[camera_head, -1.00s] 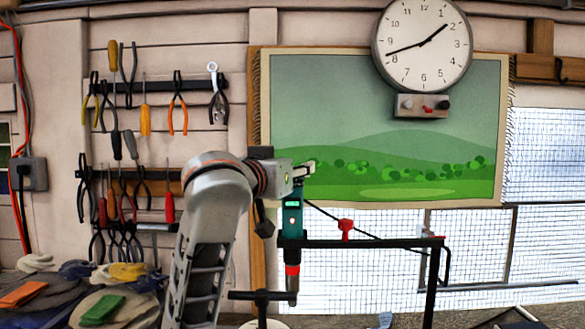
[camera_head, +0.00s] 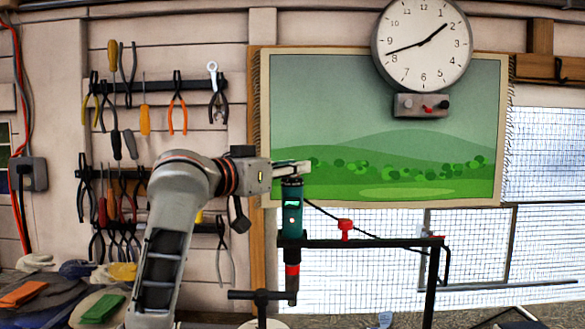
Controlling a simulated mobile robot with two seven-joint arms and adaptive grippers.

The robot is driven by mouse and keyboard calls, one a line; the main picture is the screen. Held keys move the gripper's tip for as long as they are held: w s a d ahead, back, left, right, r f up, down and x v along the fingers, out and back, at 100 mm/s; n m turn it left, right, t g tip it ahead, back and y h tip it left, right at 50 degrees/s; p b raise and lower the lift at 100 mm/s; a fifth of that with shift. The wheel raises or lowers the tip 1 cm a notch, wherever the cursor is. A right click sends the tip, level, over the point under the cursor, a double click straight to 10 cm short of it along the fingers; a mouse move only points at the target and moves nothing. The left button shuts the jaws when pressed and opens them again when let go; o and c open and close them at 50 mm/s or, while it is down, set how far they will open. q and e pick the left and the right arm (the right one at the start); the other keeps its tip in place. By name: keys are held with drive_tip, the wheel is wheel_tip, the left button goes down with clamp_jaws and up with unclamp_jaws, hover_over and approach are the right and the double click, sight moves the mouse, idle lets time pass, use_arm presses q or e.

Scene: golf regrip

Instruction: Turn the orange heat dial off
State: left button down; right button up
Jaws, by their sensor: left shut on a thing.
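A teal heat tool (camera_head: 292,220) stands upright at the black bar, its dark nozzle (camera_head: 292,290) pointing down below a red band (camera_head: 292,270). My left gripper (camera_head: 294,168) comes in from the left at the tool's dark top end. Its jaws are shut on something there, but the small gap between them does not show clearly. No orange dial can be made out; the jaws may hide it. I cannot tell whether they hold the dial or the tool's end. My right gripper is not in view.
A black stand bar (camera_head: 380,243) with a red clamp (camera_head: 345,229) runs right from the tool, with a dark cable behind it. A landscape picture (camera_head: 390,120) hangs behind. Hand tools hang on the left wall. Gloves (camera_head: 110,300) lie at lower left.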

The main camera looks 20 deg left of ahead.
use_arm(q)
drive_tip(key=m+h, duration=0.1)
drive_tip(key=m+g+h, duration=0.1)
drive_tip(key=g+h, duration=0.1)
drive_tip(key=shift+w+a+m, duration=0.1)
drive_tip(key=shift+a+m, duration=0.15)
drive_tip(key=shift+m, duration=0.15)
drive_tip(key=m+g+h, duration=0.4)
drive_tip(key=shift+d+g+h, duration=0.1)
drive_tip(key=shift+g+h, duration=0.3)
drive_tip(key=m+g+h, duration=0.2)
drive_tip(key=m+g, duration=0.1)
drive_tip(key=g, duration=0.2)
drive_tip(key=shift+d+m, duration=0.15)
drive_tip(key=shift+m, duration=0.25)
drive_tip(key=shift+m+g+h, duration=0.4)
drive_tip(key=shift+m+g, duration=0.5)
drive_tip(key=shift+g, duration=0.6)
drive_tip(key=shift+f+m+g, duration=0.1)
drive_tip(key=shift+m+g, duration=0.4)
drive_tip(key=shift+g, duration=0.3)
drive_tip(key=c, duration=1.8)
unclamp_jaws()
drive_tip(key=shift+d, duration=0.1)
drive_tip(key=shift+o, duration=0.2)
